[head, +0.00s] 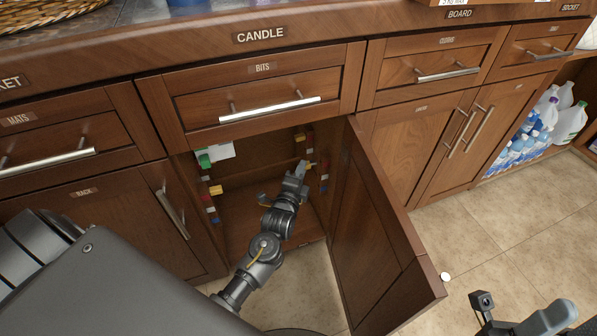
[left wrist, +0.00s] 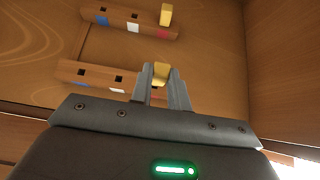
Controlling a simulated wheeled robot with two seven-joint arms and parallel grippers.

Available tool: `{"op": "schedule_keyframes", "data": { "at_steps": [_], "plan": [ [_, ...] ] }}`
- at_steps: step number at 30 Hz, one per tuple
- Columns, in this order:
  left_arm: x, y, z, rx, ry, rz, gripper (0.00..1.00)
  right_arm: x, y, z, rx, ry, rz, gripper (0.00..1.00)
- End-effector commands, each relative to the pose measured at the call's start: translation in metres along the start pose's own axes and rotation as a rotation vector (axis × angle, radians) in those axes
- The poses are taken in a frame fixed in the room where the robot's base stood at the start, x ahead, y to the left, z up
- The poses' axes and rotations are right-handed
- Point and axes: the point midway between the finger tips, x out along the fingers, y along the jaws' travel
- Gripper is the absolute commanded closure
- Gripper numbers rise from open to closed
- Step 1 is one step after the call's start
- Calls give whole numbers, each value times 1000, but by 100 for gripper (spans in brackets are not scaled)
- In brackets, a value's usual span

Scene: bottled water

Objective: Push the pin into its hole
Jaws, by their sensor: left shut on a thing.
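An open cabinet (head: 262,232) below the BITS drawer holds my left gripper (head: 303,168), which reaches in toward its right inner wall. In the left wrist view my left gripper (left wrist: 166,76) is shut on a yellow pin (left wrist: 161,74). That pin is at the right end of a lower wooden strip (left wrist: 97,76) with dark holes and coloured marks. The fingers hide its base, so I cannot tell how deep it sits. An upper strip (left wrist: 125,20) has another yellow pin (left wrist: 166,15) standing at its right end. My right gripper (head: 530,318) is at the lower right, cut off by the frame.
The open cabinet door (head: 375,235) stands close to the right of my left arm. The left inner wall has a green piece (head: 203,158) and a yellow piece (head: 215,190). Tiled floor (head: 490,225) is clear ahead.

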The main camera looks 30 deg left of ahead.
Motion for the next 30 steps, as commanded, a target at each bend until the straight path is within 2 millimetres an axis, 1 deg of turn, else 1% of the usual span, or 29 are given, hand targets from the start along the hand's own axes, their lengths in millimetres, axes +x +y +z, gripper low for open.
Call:
{"op": "schedule_keyframes", "data": {
  "at_steps": [13,24,30],
  "plan": [
    [0,0,0,0,0,0,100,0,0,0,0,-1,0,57],
    [0,-2,0,1,0,-1,100,8,0,-1,-1,-2,0,57],
    [0,0,0,0,-1,-1,100,8,0,-1,-1,-2,0,57]
  ]
}}
